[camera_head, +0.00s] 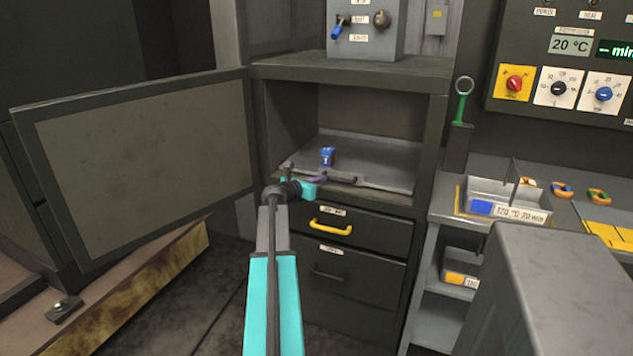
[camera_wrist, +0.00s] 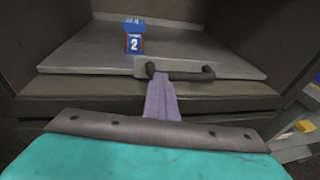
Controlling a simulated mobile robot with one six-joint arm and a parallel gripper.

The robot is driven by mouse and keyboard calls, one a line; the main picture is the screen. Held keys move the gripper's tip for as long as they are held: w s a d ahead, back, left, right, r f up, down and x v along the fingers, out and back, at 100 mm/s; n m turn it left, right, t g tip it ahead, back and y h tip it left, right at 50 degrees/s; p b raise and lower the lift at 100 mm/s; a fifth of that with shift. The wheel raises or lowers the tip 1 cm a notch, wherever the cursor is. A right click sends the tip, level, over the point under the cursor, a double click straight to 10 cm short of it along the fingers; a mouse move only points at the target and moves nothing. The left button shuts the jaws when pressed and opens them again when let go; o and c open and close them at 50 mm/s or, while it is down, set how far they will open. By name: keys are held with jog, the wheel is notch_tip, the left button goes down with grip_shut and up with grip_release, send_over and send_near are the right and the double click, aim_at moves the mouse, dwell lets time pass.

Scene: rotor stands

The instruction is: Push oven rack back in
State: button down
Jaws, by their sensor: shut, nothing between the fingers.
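The oven rack (camera_head: 376,160) is a flat grey tray inside the open cabinet, with a dark bar handle on its front edge. In the wrist view the rack (camera_wrist: 90,52) lies ahead, and its handle (camera_wrist: 199,75) is close in front of me. My gripper (camera_head: 318,182) is shut and empty at the rack's front edge, by the handle. In the wrist view the purple fingers of my gripper (camera_wrist: 162,85) reach up to the handle; I cannot tell whether they touch it.
The cabinet door (camera_head: 140,160) stands wide open to the left. Below the rack are drawers, one with a yellow handle (camera_head: 330,227). A bench with a labelled grey tray (camera_head: 505,197) stands to the right. A grey box-shaped surface (camera_head: 550,280) fills the lower right.

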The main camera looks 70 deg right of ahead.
jog(key=shift+w+d+r, duration=0.15)
jog(key=shift+d+r, duration=0.15)
jog(key=shift+d, duration=0.1)
jog(key=shift+a, duration=0.1)
jog(key=p+v, duration=0.1)
jog(key=v, duration=1.3)
jog(key=shift+a+f, duration=0.3)
jog(key=shift+f, duration=0.1)
dwell(0.4)
